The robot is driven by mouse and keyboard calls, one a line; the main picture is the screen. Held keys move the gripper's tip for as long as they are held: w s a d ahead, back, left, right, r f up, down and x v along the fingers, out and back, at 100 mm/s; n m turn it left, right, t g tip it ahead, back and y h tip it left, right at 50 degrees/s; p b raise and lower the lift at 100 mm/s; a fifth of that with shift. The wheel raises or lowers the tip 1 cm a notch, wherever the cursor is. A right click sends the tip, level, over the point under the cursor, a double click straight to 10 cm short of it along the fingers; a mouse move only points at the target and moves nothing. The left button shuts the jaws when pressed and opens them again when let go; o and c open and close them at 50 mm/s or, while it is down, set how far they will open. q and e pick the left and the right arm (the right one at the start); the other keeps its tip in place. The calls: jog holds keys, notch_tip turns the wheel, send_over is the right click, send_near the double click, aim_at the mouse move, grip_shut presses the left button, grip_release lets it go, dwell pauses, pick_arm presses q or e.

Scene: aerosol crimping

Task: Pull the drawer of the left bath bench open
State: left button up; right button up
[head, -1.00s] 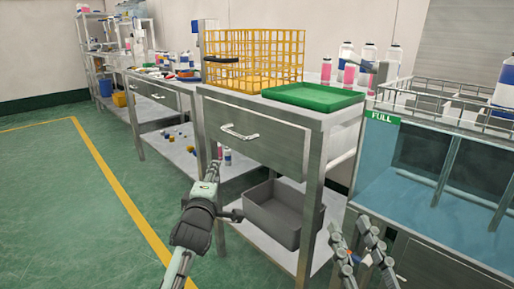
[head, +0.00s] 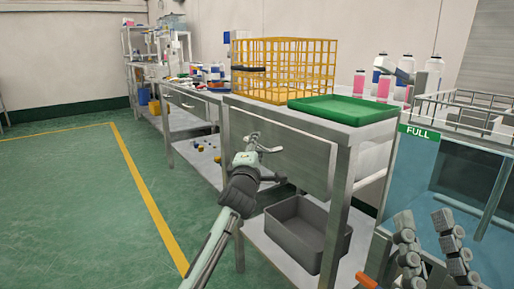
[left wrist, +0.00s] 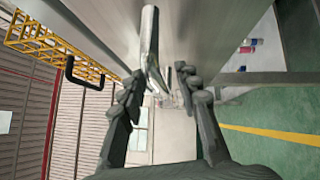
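The bench drawer (head: 308,160) has a plain grey metal front and looks shut in the head view. Its bar handle is largely covered there by my left gripper (head: 262,142), which is at the handle from the front left. In the left wrist view the handle (left wrist: 150,38) is a bright metal bar running in between the two fingers of my left gripper (left wrist: 160,88). The fingers are apart, with no clear grip on the bar. My right gripper (head: 432,232) is at the lower right of the head view with its fingers apart, away from the drawer.
A yellow wire basket (head: 290,70) and a green tray (head: 345,110) stand on the bench. A grey bin (head: 302,232) is on its lower shelf. A blue tank marked FULL (head: 425,185) stands at the right. The green floor (head: 75,200) at the left is clear.

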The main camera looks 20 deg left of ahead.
pick_arm(q)
jog(key=shift+c, duration=0.2)
grip_shut()
dwell(0.4)
